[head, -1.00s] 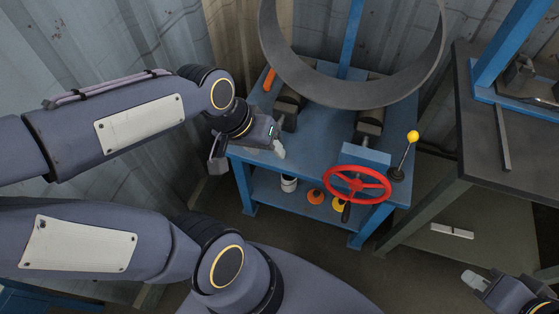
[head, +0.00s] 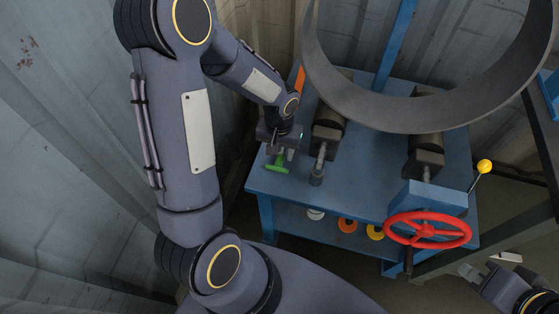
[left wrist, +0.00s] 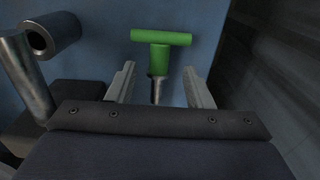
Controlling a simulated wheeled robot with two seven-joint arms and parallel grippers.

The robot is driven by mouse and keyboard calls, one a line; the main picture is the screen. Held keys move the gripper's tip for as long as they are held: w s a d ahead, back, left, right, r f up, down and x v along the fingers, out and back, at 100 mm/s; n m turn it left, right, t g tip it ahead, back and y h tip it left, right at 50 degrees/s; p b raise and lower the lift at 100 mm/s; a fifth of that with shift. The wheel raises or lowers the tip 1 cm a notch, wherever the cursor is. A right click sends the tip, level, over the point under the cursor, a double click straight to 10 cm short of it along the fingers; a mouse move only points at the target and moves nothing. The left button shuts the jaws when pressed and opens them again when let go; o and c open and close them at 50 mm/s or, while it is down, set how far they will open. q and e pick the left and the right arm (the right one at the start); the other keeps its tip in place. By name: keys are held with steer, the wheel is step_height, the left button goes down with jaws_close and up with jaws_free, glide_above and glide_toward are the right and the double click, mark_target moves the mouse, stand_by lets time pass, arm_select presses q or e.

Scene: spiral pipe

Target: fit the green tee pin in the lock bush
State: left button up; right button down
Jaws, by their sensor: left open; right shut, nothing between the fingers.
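The green tee pin (head: 277,164) is at the left end of the blue table, by my left gripper (head: 282,154). In the left wrist view, its green crossbar and stem (left wrist: 160,52) lie just beyond the fingertips. Its metal shank reaches back between the two fingers (left wrist: 161,83), with a gap on each side. My left gripper is open. A grey hollow sleeve, seemingly the lock bush (head: 316,177), sits at the end of a rod right of the pin; its open mouth shows in the left wrist view (left wrist: 53,34). My right gripper (head: 466,270) is shut and empty, at the lower right.
The blue table (head: 362,188) carries dark rollers (head: 328,130) under a large grey ring (head: 400,112). A red handwheel (head: 428,231) and a yellow-knobbed lever (head: 484,167) are at the right. Orange and yellow round parts (head: 347,225) lie on the lower shelf. A corrugated wall stands behind.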

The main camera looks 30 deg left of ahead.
mark_target(280, 159)
arm_select(q)
steer(key=shift+f, duration=1.55)
steer(key=shift+c, duration=0.5)
jaws_close()
steer(key=shift+d, duration=0.1)
